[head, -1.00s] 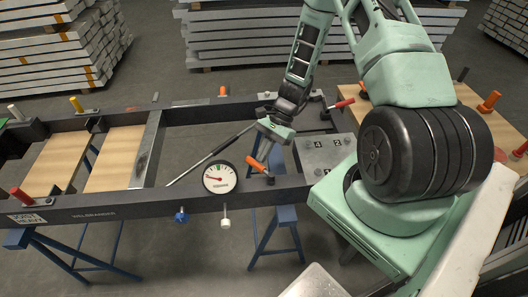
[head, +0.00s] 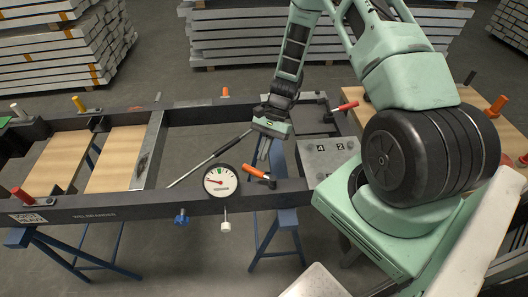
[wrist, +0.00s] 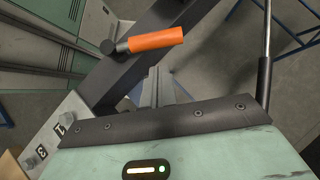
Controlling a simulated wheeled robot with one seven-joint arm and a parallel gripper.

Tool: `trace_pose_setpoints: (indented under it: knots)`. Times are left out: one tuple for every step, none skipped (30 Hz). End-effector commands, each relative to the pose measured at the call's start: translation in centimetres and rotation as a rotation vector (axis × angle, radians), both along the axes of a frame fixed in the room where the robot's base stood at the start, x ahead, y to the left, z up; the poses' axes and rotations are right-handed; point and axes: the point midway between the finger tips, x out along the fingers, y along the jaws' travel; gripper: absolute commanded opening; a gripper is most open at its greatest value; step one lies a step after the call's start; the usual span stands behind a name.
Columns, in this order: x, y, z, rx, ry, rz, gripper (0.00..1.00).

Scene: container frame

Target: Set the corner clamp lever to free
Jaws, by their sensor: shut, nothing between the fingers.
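An orange-handled clamp lever (head: 256,172) sits on the near rail of the dark frame, close to its right corner, just right of a round gauge. Its handle points left and slightly away from me in the head view. In the wrist view the same orange handle (wrist: 156,40) lies nearly level, with its dark pivot at its left end. My gripper (head: 263,157) is shut and empty, pointing down just beyond the handle. In the wrist view its fingertips (wrist: 157,78) appear below the handle, with a visible gap. Any marking for the lever's positions is not readable.
The round gauge (head: 220,181) stands close left of the lever. A numbered bolted plate (head: 328,155) lies right of it. A red-handled lever (head: 343,107) is on the right rail. A thin dark rod (head: 210,155) slants across the frame's open middle. Blue trestles (head: 280,222) support the frame.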

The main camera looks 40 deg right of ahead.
Motion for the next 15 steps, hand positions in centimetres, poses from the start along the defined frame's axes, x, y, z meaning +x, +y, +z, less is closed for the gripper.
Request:
trace_pose_setpoints:
  knots:
    - [0.1,-0.3,0.3,-0.001,0.0,0.0,0.0]
    - [0.1,-0.4,0.5,-0.002,-0.001,0.002,0.0]
    - [0.4,-0.9,0.8,-0.003,-0.005,0.002,0.0]
    - [0.6,-1.3,1.2,-0.004,-0.005,0.002,0.0]
    - [0.7,-1.7,1.6,-0.004,-0.006,0.002,0.0]
    - [0.9,-2.1,2.2,-0.004,-0.006,0.002,0.0]
    - [1.0,-2.5,2.7,-0.004,-0.006,0.002,0.0]
    - [1.1,-2.8,3.1,-0.004,-0.006,0.002,0.0]
    - [1.3,-3.3,3.8,-0.004,-0.006,0.002,0.0]
    - [1.4,-3.7,4.2,-0.005,-0.005,0.002,0.0]
    - [1.5,-4.0,4.6,-0.004,-0.004,0.0,0.0]
    - [1.7,-4.4,5.2,-0.004,-0.004,0.0,0.0]
    - [1.8,-4.7,5.6,-0.003,-0.005,0.001,0.0]
    - [1.9,-5.0,6.0,-0.003,-0.005,0.002,0.0]
    - [2.0,-5.3,6.5,-0.003,-0.005,0.002,0.0]
